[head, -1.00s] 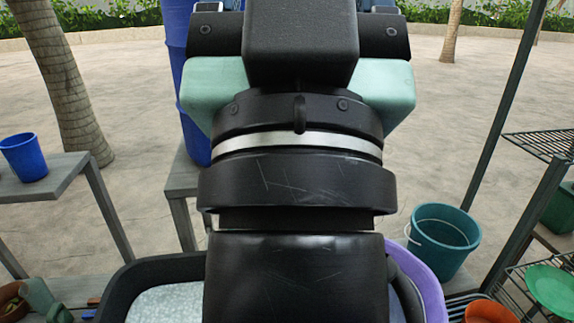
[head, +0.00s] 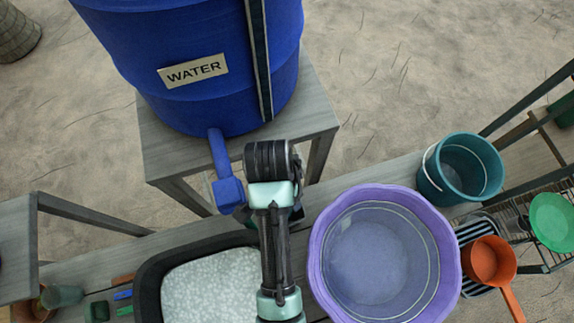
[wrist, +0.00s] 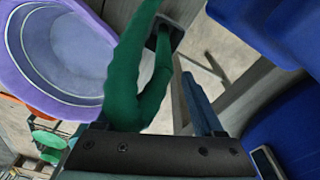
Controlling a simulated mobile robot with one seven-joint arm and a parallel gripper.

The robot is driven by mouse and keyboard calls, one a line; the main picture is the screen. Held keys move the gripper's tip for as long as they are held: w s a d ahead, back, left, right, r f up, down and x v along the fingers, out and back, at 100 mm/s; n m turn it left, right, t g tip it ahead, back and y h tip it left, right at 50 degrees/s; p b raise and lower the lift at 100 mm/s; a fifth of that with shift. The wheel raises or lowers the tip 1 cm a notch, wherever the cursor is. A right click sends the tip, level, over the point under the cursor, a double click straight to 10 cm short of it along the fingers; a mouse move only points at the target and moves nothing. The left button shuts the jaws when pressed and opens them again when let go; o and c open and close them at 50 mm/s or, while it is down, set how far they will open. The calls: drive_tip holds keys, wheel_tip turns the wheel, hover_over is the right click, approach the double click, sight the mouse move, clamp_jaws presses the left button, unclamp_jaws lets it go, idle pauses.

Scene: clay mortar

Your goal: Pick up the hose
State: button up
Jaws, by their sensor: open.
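The green hose (wrist: 152,85) shows close up in the wrist view as a bent, V-shaped length. It stands directly in front of my gripper (wrist: 163,132), whose black palm bar crosses the bottom of that view. The jaws are open, and I see nothing clamped in them. How the fingertips sit around the hose is unclear. In the head view my arm hides most of the hose and the gripper. A small dark green patch shows left of the arm, near the blue spout (head: 228,188).
The blue water barrel (head: 190,60) stands on a grey wooden stand (head: 165,150) behind the arm. A purple basin (head: 322,250) is right of the arm, a black-rimmed tray (head: 150,285) left. Farther right are a teal bucket (head: 430,185), an orange pot (head: 490,262) and a wire rack (head: 520,215).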

drive_tip(key=f, duration=0.4)
drive_tip(key=shift+s+d+f, duration=0.1)
drive_tip(key=shift+s+d, duration=0.05)
drive_tip(key=shift+d, duration=0.2)
wheel_tip(320, 180, down, 6)
drive_tip(key=w+p, duration=0.1)
drive_tip(key=shift+w, duration=0.3)
drive_tip(key=shift+p, duration=0.3)
clamp_jaws()
